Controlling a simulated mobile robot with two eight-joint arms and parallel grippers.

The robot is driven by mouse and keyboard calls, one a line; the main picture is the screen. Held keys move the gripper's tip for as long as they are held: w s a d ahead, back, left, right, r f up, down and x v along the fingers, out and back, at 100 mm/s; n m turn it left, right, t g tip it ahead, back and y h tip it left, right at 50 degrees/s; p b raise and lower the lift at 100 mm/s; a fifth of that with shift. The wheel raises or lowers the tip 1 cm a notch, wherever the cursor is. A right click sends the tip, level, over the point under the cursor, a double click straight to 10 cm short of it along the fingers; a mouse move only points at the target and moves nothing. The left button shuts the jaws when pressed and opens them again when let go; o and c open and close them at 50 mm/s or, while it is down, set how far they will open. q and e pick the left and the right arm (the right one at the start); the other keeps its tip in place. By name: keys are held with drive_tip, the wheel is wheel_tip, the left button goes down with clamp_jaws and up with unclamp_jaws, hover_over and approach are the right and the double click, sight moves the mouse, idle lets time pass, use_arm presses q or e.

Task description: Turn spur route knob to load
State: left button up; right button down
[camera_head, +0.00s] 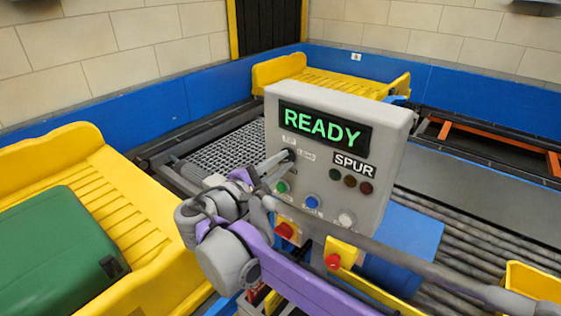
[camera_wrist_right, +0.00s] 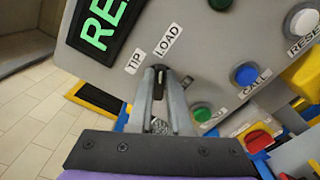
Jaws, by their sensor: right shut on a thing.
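A grey control box (camera_head: 395,140) shows a green READY on its screen (camera_head: 325,128) and carries a SPUR label (camera_head: 354,165). My right gripper (camera_head: 286,158) reaches the box's left side, below the small TIP and LOAD labels. In the right wrist view its two fingers (camera_wrist_right: 160,88) are shut on a small dark knob (camera_wrist_right: 159,69). The TIP label (camera_wrist_right: 134,61) is left of the knob and the LOAD label (camera_wrist_right: 168,41) is above it. The fingers hide most of the knob, so I cannot tell its setting. My left gripper is not in view.
Green, blue and white buttons (camera_head: 312,202) sit low on the box, close to my right gripper. Red buttons on yellow housings (camera_head: 341,252) are below. A yellow tray (camera_head: 135,225) with a green case (camera_head: 55,240) is at left. Rollers (camera_head: 470,210) run at right.

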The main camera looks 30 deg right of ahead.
drive_tip(key=c, duration=0.8)
unclamp_jaws()
drive_tip(key=shift+c, duration=0.2)
drive_tip(key=b+v, duration=0.1)
drive_tip(key=v, duration=1)
